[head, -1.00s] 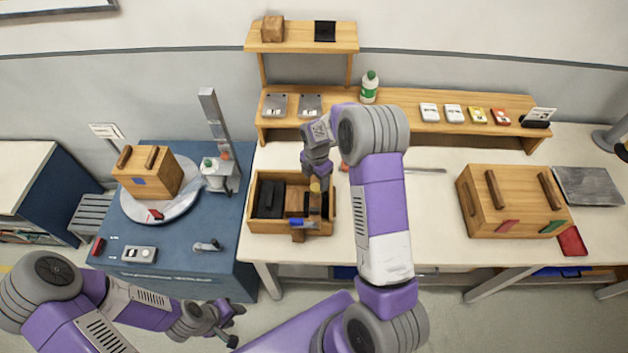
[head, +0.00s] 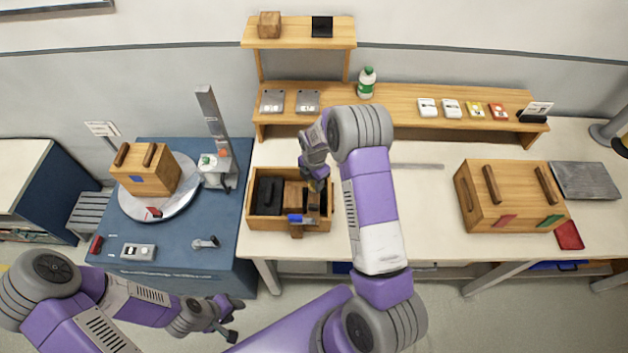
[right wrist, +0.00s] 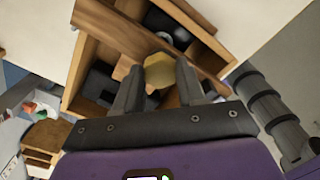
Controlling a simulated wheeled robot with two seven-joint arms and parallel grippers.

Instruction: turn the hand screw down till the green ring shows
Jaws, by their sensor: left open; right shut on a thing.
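A yellow, many-sided knob (right wrist: 158,70), seemingly the hand screw, stands over an open wooden box (head: 255,228) on the white bench. My right gripper (right wrist: 158,86) is shut on the knob, one finger on each side. In the head view my right gripper (head: 316,182) points down into the box's right part and mostly covers the knob. No green ring shows in either view; the screw's shaft is hidden. My left gripper (head: 230,322) is open and empty, low in front of the blue table.
A lidded wooden box (head: 500,200) stands to the right. A blue table (head: 180,245) with a turntable is at left.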

